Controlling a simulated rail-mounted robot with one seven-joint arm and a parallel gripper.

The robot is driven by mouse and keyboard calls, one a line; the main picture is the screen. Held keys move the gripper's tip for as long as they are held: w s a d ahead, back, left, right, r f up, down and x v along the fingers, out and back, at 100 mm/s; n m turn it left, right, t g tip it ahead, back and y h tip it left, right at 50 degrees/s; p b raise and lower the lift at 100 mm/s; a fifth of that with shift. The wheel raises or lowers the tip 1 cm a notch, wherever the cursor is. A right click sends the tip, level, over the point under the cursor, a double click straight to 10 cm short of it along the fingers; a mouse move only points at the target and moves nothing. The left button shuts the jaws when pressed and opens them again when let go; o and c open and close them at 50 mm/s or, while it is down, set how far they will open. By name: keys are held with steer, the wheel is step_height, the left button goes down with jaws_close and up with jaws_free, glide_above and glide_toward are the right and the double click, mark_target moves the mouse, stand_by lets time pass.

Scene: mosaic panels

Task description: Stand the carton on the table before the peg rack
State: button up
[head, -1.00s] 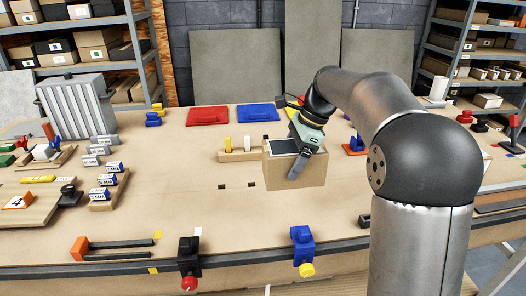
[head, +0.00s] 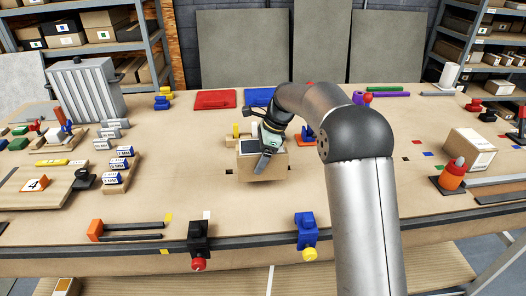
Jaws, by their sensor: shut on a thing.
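The cardboard carton (head: 248,168) is upright near the middle of the table. A dark panel with a pale rim shows on its top. My gripper (head: 265,163) reaches down from behind and is shut on the carton, with one finger visible across its front face. The far finger is hidden. I cannot tell whether the carton's base touches the table. The peg rack (head: 231,143), a low wooden block with a yellow peg, is just behind the carton, which hides much of it.
Red (head: 216,99) and blue panels lie behind the rack. Another carton (head: 468,152) and an orange object (head: 452,177) stand at right. Blue-and-white blocks (head: 119,164) sit on a wooden holder at left. The table in front of the held carton is clear.

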steer(key=shift+w+a+f, duration=0.1)
steer(key=shift+a+f, duration=0.05)
steer(key=shift+f, duration=0.7)
steer(key=shift+w+a+f, duration=0.1)
steer(key=shift+a+f, duration=0.05)
steer(key=shift+f, duration=0.65)
steer(key=shift+f, duration=0.15)
steer(key=o, duration=1.8)
steer(key=shift+s+f, duration=0.1)
steer(key=shift+o, duration=0.2)
